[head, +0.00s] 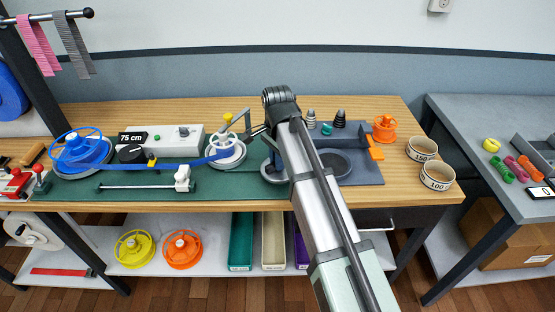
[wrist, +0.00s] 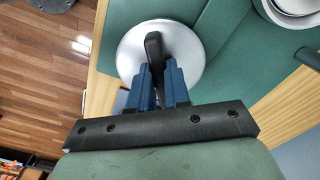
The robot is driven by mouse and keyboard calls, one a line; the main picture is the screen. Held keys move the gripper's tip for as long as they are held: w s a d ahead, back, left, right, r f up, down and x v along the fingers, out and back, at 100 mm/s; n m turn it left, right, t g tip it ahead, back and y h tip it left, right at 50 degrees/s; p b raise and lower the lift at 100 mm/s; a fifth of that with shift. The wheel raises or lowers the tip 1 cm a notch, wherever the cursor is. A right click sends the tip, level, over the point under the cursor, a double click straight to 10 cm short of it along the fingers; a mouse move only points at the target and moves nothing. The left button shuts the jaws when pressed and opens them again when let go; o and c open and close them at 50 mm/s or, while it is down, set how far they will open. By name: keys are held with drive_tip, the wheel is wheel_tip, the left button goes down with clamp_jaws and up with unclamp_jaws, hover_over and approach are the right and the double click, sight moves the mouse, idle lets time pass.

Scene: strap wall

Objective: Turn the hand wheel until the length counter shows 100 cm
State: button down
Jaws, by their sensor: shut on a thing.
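The length counter (head: 132,138) on the white-grey box reads 75 cm. The hand wheel is a silver disc (wrist: 129,55) with a black upright handle (wrist: 153,46) in the wrist view. My gripper (wrist: 158,80) has its blue fingers closed around this handle, above the disc. In the head view my arm covers most of the wheel and my gripper. A blue strap (head: 185,166) runs from the blue reel (head: 80,150) on the left to the small white reel (head: 225,155) near the wheel.
Two cups (head: 437,177) marked 150 and 100 stand at the bench's right end. A measuring rod (head: 140,187) lies in front of the strap. A grey side table (head: 470,130) stands at right.

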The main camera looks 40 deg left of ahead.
drive_tip(key=shift+m, duration=1.5)
drive_tip(key=c, duration=1.1)
unclamp_jaws()
drive_tip(key=shift+r, duration=6.95)
